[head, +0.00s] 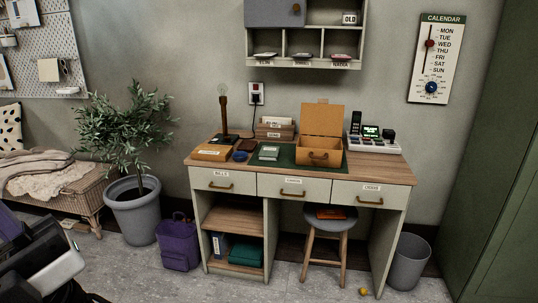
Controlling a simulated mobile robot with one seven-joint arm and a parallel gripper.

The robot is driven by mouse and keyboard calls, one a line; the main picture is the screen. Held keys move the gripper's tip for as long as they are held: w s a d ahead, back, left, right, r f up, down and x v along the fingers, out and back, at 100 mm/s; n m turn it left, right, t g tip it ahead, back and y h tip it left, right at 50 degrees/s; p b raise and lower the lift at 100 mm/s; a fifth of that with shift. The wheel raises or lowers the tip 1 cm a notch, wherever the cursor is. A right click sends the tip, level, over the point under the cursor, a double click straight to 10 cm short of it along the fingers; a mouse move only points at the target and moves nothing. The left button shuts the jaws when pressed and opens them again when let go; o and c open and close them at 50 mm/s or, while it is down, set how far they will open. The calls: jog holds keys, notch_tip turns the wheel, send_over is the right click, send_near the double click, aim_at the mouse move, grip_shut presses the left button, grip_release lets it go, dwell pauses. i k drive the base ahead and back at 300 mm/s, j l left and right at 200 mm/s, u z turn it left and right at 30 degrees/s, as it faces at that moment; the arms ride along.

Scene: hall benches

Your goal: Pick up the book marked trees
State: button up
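No cover lettering that reads "trees" can be made out. A small grey-green book-like item (268,153) with a pale label lies on the desk's green mat. A flat tan item (212,152) with a label lies at the desk's left end. An orange-red book-like item (331,212) lies on the stool under the desk. Parts of my arm show at the lower left, well away from the desk. My gripper's fingers cannot be made out.
The desk (395,168) holds an open tan box (318,158), a blue bowl, a lamp and a phone station (372,140). A stool (329,222), purple bag (178,243), potted plant (135,210) and grey bin (408,262) stand around it. A small yellow ball (363,291) lies on the floor.

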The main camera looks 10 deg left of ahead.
aim_at(267, 153)
jog(key=i+j, duration=0.4)
jog(key=j, duration=0.15)
jog(key=i+j, duration=0.4)
jog(key=j, duration=0.15)
jog(key=i+j, duration=0.4)
jog(key=j, duration=0.15)
jog(key=i+j, duration=0.35)
jog(key=i, duration=0.15)
jog(key=i+j, duration=0.35)
jog(key=i, duration=0.2)
jog(key=l+z, duration=0.05)
